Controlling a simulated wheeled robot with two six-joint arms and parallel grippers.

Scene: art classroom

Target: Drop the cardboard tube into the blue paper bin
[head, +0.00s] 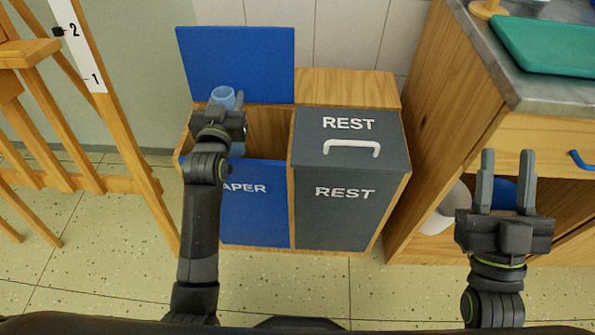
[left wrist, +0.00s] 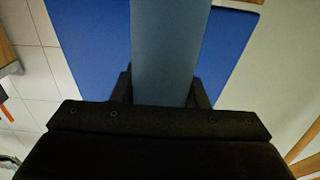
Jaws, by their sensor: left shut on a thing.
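The cardboard tube (head: 223,96) is light blue; its upper end shows in the head view just beyond my left gripper (head: 230,106). My left gripper is shut on the tube, which also fills the middle of the left wrist view (left wrist: 165,50). The tube looks roughly upright over the opening of the blue paper bin (head: 256,205); the gripper hides its middle, and I cannot tell how deep its lower end reaches. The bin's blue lid (head: 240,60) stands open at the back. My right gripper (head: 507,165) is open and empty at the right.
A grey REST bin (head: 345,215) with a closed, handled lid stands right beside the paper bin in the same wooden case. A wooden easel (head: 120,120) is at the left. A wooden cabinet (head: 430,140) with a grey top and a green tray (head: 560,45) is at the right.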

